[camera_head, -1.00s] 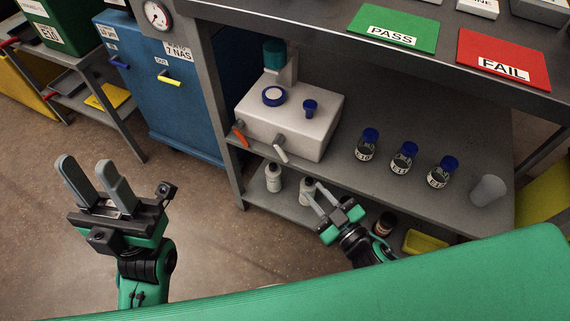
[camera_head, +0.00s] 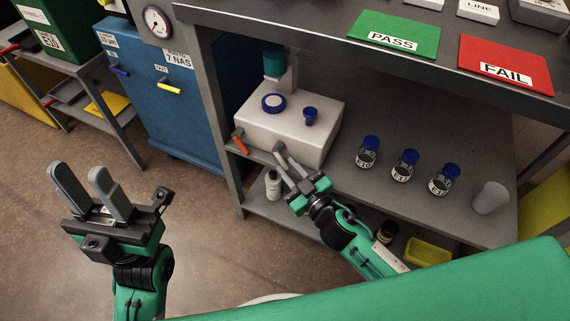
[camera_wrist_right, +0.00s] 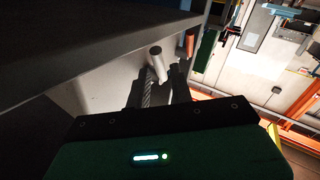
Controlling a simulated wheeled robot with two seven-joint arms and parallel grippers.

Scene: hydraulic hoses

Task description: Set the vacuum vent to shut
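The white bench unit (camera_head: 288,126) with blue knobs stands on the middle shelf. Its front carries an orange-red lever (camera_head: 239,144) at the left and a pale grey lever (camera_head: 279,148) further right; no readable label shows which is the vacuum vent. My right gripper (camera_head: 284,160) is open at the pale lever. In the right wrist view the pale lever (camera_wrist_right: 156,58) points toward the gap between the open fingers (camera_wrist_right: 163,84); contact cannot be told. The orange-red lever (camera_wrist_right: 190,42) is beyond it. My left gripper (camera_head: 77,173) is open and empty over the floor.
Several blue-capped sample bottles (camera_head: 404,165) and a grey cup (camera_head: 490,195) stand on the shelf right of the unit. A white bottle (camera_head: 273,184) and yellow tray (camera_head: 428,251) are on the lower shelf. The shelf's front edge is close to my right gripper.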

